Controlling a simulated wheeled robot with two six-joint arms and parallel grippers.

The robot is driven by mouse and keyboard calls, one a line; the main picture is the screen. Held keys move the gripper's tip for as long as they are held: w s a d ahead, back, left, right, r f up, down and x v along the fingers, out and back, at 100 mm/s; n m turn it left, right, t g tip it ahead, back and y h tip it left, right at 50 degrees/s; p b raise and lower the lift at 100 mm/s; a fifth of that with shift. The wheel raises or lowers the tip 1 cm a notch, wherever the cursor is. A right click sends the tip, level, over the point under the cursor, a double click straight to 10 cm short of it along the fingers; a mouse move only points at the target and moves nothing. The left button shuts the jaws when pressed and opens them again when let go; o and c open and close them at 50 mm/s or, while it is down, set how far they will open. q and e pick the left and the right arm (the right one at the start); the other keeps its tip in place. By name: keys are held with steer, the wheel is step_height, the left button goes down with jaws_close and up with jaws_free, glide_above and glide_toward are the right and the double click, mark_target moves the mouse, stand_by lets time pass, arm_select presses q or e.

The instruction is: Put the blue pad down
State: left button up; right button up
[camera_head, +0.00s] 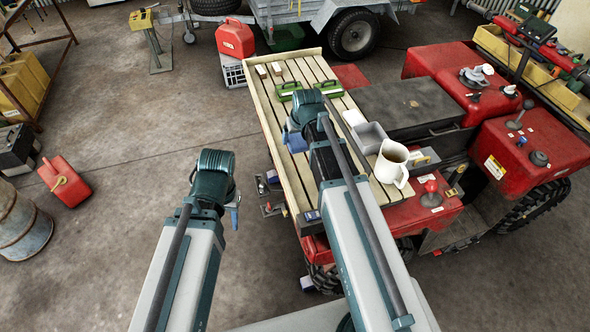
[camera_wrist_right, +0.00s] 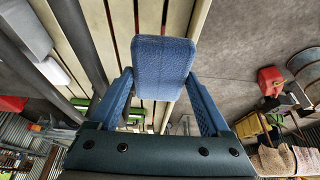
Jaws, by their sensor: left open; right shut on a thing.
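The blue pad (camera_wrist_right: 164,66) is held upright between the two blue fingers of my right gripper (camera_wrist_right: 166,88) in the right wrist view. In the head view the right gripper (camera_head: 292,136) is over the slatted wooden rack (camera_head: 252,92), and a bit of blue shows there, mostly hidden by the wrist. Whether the pad touches the slats cannot be told. My left gripper (camera_head: 234,212) hangs over the concrete floor left of the rack, largely hidden behind its own wrist.
On the rack are green-handled items (camera_head: 290,91), small blocks (camera_head: 262,71), a grey tray (camera_head: 370,137) and a cream jug (camera_head: 391,164). The red quad (camera_head: 530,150) stands to the right. Red cans (camera_head: 235,39) stand on the left and back. Rack slats near the right gripper look bare.

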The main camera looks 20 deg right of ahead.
mark_target(295, 163)
arm_select(q)
steer(key=shift+f, duration=0.6)
arm_select(e)
steer(key=shift+f, duration=0.6)
arm_select(q)
steer(key=shift+b, duration=0.3)
arm_select(e)
steer(key=shift+f, duration=0.1)
arm_select(q)
step_height(295, 163, down, 10)
steer(key=b, duration=0.9)
steer(key=shift+b, duration=0.35)
arm_select(e)
step_height(295, 163, down, 10)
steer(key=shift+r, duration=0.15)
steer(key=shift+f, duration=0.25)
steer(key=o, duration=0.9)
steer(key=shift+r, duration=0.1)
arm_select(q)
steer(key=shift+f, duration=0.1)
